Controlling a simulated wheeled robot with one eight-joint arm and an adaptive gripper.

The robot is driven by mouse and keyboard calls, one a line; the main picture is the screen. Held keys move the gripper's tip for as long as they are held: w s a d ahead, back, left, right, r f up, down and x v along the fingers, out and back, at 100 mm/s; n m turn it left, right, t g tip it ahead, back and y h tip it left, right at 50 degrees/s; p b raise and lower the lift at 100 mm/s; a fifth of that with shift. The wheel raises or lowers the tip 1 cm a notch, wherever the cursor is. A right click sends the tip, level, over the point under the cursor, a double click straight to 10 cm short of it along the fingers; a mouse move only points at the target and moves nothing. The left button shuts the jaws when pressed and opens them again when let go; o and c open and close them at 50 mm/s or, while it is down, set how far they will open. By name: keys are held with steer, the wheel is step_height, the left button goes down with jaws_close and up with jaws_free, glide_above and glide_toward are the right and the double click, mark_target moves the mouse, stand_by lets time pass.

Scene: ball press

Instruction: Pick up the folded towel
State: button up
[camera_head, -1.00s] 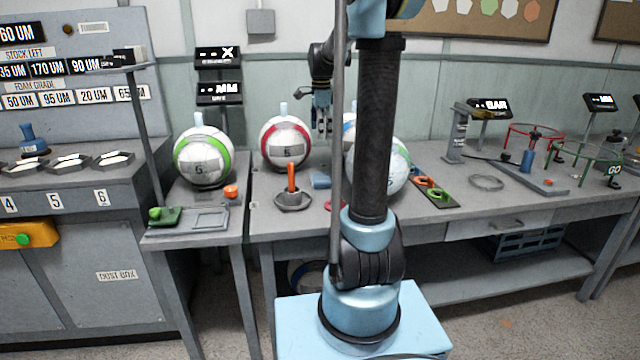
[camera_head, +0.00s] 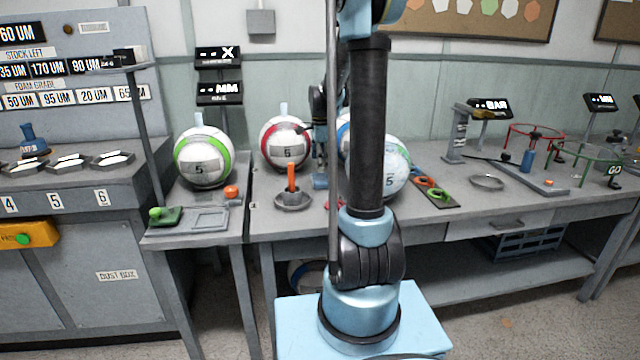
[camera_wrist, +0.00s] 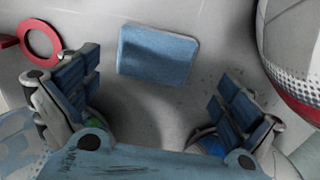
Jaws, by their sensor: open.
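The folded towel (camera_wrist: 158,54) is a small blue rectangle lying flat on the grey bench top in the wrist view. My gripper (camera_wrist: 158,106) is open, with its two blue-padded fingers spread wide and nothing between them but bare bench. The towel lies just beyond the fingertips, between their lines, and nothing touches it.
The red-banded ball (camera_head: 286,144) stands left of my gripper, and blue-patterned balls (camera_head: 384,168) stand to the right, partly behind my arm. An orange peg on a round base (camera_head: 292,198) is in front. A red ring (camera_wrist: 41,40) lies near the towel.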

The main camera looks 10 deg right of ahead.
mark_target(321, 177)
steer(key=shift+s+f, duration=0.15)
steer(key=shift+f, duration=1.2)
steer(key=shift+s+f, duration=0.15)
steer(key=shift+f, duration=1.2)
steer(key=shift+c, duration=0.2)
steer(key=c, duration=0.9)
